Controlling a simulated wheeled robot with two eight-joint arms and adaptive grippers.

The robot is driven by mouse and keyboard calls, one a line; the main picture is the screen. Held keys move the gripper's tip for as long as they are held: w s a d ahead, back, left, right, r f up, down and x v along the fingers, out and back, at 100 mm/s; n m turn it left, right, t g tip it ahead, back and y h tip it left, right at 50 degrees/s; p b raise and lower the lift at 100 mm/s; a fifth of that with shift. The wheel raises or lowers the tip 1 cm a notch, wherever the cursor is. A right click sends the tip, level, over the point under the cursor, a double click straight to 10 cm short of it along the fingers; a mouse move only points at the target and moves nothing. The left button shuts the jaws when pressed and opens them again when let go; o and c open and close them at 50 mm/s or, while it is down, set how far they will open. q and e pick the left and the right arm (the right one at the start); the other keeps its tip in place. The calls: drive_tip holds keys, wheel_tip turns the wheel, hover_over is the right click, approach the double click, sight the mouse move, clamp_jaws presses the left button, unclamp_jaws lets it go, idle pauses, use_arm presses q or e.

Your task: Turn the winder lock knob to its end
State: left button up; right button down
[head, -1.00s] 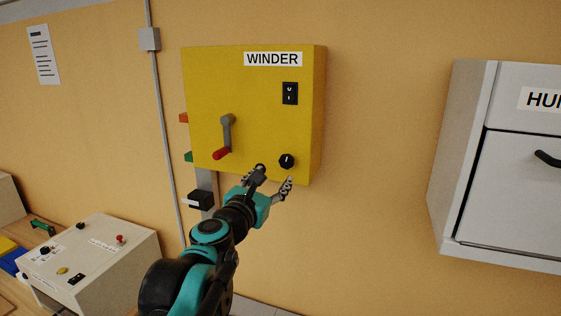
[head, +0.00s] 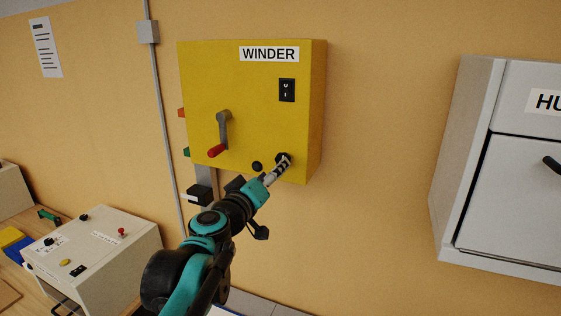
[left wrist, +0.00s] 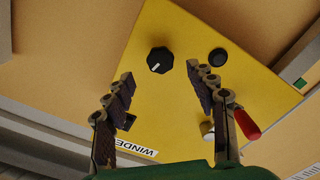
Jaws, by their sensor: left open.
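The yellow winder box (head: 250,100) hangs on the wall with a WINDER label. Its lock knob (left wrist: 159,60) is black and round with a white pointer line, and lies just past my fingertips in the left wrist view. In the head view the knob is mostly hidden behind the fingers of my left gripper (head: 284,162). The left gripper is open, its two fingers (left wrist: 160,73) spread on either side of the line toward the knob; I cannot tell whether they touch it. My right gripper is not in view.
The box also has a grey crank with a red grip (head: 217,150), a black switch (head: 287,90) and a small round black part (left wrist: 217,57) beside the knob. A grey control box (head: 95,250) stands lower left. A white cabinet (head: 465,160) hangs at right; the wall between is clear.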

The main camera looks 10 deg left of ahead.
use_arm(q)
drive_tip(key=w+d+p, duration=0.1)
drive_tip(key=w, duration=0.5)
drive_tip(key=shift+w, duration=0.35)
drive_tip(key=shift+d, duration=0.1)
drive_tip(key=c, duration=1.2)
